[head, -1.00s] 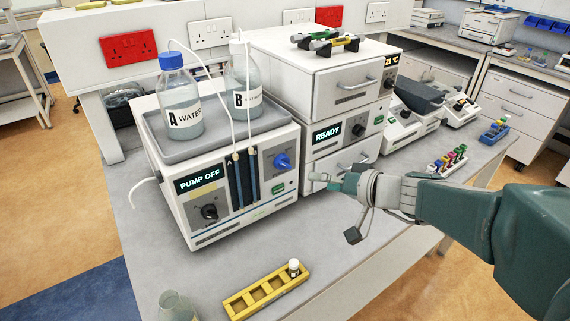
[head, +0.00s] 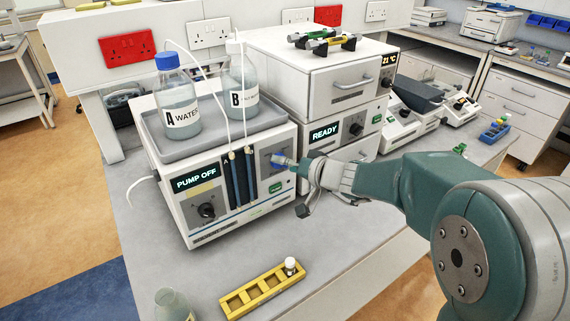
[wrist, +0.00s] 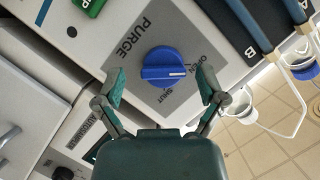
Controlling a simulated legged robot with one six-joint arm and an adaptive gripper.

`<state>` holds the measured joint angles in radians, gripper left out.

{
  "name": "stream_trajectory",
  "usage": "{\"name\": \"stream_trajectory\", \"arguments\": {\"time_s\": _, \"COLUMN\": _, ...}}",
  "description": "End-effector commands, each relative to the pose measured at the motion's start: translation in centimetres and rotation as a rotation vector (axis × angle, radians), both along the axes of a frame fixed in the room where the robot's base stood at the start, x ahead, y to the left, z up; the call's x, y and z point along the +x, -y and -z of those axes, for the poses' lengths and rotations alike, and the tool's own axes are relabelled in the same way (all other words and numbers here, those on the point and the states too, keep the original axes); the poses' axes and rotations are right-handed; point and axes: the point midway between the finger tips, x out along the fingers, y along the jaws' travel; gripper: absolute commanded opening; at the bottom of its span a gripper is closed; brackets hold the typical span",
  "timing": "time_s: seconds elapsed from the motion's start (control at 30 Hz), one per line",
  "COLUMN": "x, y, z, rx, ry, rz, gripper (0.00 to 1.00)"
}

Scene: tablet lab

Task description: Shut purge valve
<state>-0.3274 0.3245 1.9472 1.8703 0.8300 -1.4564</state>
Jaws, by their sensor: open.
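The purge valve is a blue round knob (wrist: 163,67) on a grey panel marked PURGE, OPEN and SHUT in the wrist view. Its white pointer line faces right in that view, on the side of the OPEN label. In the head view the knob (head: 278,159) is on the right of the pump front (head: 226,190), partly covered by my gripper. My gripper (wrist: 160,82) is open, one finger on each side of the knob, with visible gaps. In the head view my gripper (head: 300,184) is right in front of the panel. Whether it touches the knob cannot be told.
Bottle A (head: 180,105) and bottle B (head: 240,88) stand on the pump's top tray, with thin tubes running down the front. The drawer unit (head: 335,100) is close on the right. A yellow rack (head: 240,304) with one vial sits on the bench in front.

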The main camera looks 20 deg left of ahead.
Motion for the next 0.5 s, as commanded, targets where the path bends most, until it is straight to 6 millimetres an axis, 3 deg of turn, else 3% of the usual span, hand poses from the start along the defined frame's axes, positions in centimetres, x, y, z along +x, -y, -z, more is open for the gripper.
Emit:
{"name": "stream_trajectory", "arguments": {"time_s": 0.23, "x": 0.06, "y": -0.26, "z": 0.11, "rx": -0.001, "ry": -0.001, "rz": 0.000, "gripper": 0.90}}
{"name": "stream_trajectory", "arguments": {"time_s": 0.27, "x": 0.06, "y": -0.25, "z": 0.11, "rx": -0.001, "ry": -0.001, "rz": 0.000, "gripper": 0.85}}
{"name": "stream_trajectory", "arguments": {"time_s": 0.43, "x": 0.04, "y": -0.15, "z": 0.07, "rx": -0.001, "ry": 0.000, "rz": -0.001, "gripper": 0.10}}
{"name": "stream_trajectory", "arguments": {"time_s": 0.5, "x": 0.06, "y": -0.11, "z": 0.07, "rx": -0.001, "ry": -0.001, "rz": 0.000, "gripper": 0.08}}
